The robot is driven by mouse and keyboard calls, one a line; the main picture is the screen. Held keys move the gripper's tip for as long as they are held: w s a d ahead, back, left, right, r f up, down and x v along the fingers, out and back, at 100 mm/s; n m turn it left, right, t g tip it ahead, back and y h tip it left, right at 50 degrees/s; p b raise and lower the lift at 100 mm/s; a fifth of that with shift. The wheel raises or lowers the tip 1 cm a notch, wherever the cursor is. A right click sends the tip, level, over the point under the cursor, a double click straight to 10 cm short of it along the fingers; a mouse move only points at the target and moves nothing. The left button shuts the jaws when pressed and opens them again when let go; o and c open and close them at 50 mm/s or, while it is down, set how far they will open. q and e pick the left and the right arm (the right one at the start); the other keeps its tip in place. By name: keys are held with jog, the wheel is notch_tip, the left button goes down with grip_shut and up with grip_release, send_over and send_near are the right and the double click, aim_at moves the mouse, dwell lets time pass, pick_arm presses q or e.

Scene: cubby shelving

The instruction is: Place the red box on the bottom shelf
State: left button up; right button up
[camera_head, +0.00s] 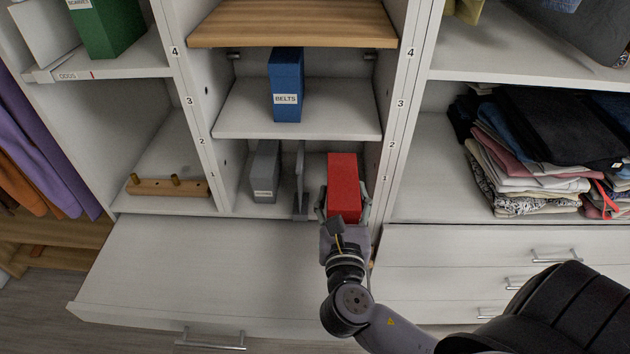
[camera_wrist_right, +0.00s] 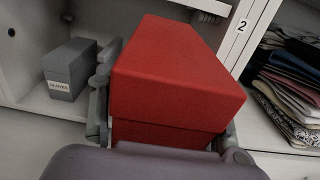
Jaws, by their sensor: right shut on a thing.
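The red box (camera_head: 343,182) is in the right part of the lowest compartment of the middle cubby column in the head view. My right gripper (camera_head: 343,208) is shut on the red box, with a finger on each of its sides. In the right wrist view the red box (camera_wrist_right: 180,80) fills the middle, between the fingers. The bottom shelf (camera_head: 240,203) is the floor of that compartment. The gripper hides the box's lower front, so I cannot tell whether it touches the shelf. My left gripper is not in view.
A grey box (camera_head: 265,172) stands left on the bottom shelf, also in the wrist view (camera_wrist_right: 70,70). A thin grey upright piece (camera_head: 299,180) stands between it and the red box. A blue box (camera_head: 286,85) is one shelf above. A drawer (camera_head: 210,262) projects below.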

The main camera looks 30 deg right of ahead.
aim_at(341, 167)
jog(key=x, duration=0.4)
jog(key=p+x, duration=0.1)
jog(key=x, duration=0.3)
jog(key=shift+w+d+r, duration=0.1)
jog(key=shift+w+r, duration=0.05)
jog(key=shift+r, duration=0.05)
jog(key=x, duration=1)
notch_tip(341, 167, down, 7)
jog(key=b, duration=0.1)
jog(key=shift+w+d, duration=0.25)
jog(key=shift+d, duration=0.05)
jog(key=shift+w+d+f, duration=0.1)
jog(key=shift+w+d, duration=0.05)
jog(key=shift+w, duration=0.05)
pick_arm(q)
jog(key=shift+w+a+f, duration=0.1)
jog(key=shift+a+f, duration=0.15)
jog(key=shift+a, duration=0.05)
